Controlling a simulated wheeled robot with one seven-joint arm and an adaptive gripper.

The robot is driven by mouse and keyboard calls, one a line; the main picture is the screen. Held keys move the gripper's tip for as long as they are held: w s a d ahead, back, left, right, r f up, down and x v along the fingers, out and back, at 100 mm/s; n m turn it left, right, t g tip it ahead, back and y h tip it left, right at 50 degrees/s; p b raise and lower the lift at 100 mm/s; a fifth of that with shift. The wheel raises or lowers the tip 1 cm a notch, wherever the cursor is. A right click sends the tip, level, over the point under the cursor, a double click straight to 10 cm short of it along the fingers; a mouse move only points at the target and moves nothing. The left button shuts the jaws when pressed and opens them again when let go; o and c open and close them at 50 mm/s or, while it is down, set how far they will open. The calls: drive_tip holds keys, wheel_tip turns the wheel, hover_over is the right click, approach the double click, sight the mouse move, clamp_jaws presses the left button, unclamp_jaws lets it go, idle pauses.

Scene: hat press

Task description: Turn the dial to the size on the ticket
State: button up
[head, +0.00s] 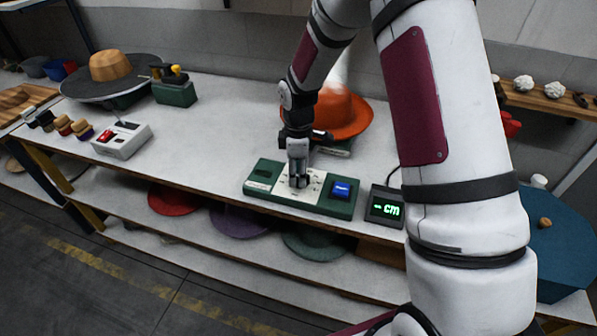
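A green control box (262,190) with a white dial plate (312,191) and a blue button (342,188) sits near the front edge of the white bench. My gripper (299,181) points down at the middle of the white plate. The dial is hidden by the gripper, and I cannot tell whether the fingers are around it. A small black display (385,207) to the right reads "- cm" in green. An orange hat (342,112) stands behind the box, partly behind my arm. I cannot make out a ticket with a size on it.
A white box with a red switch (122,139), a green device with a yellow knob (175,88) and a tan hat (110,66) on a dark round plate stand at the left. Several hats lie on the shelf below. The bench between is clear.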

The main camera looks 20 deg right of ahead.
drive_tip(key=shift+f, duration=0.1)
clamp_jaws()
